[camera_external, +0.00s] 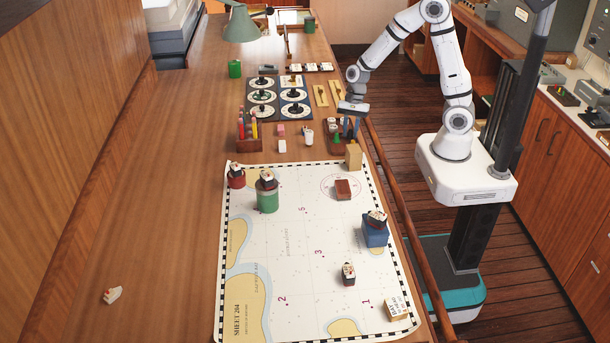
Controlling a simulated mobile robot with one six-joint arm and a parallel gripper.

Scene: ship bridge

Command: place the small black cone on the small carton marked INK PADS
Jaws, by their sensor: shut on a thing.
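My gripper (350,128) points down at the right edge of the table, beside a small tray (337,150) of small pieces. It is shut on a small dark thing that looks like the black cone, mostly hidden between the fingers. A small carton (398,310) with printed lettering lies at the chart's lower right corner; the print is too small to read surely. A plain tan box (354,154) stands just below my gripper at the chart's top right edge.
The chart (290,290) bears a green can (267,197), a red pot (236,178), a blue box (375,232), a brown block (343,189) and a dark figure (348,275). A pencil holder (249,140) stands left. The table's left side is mostly clear.

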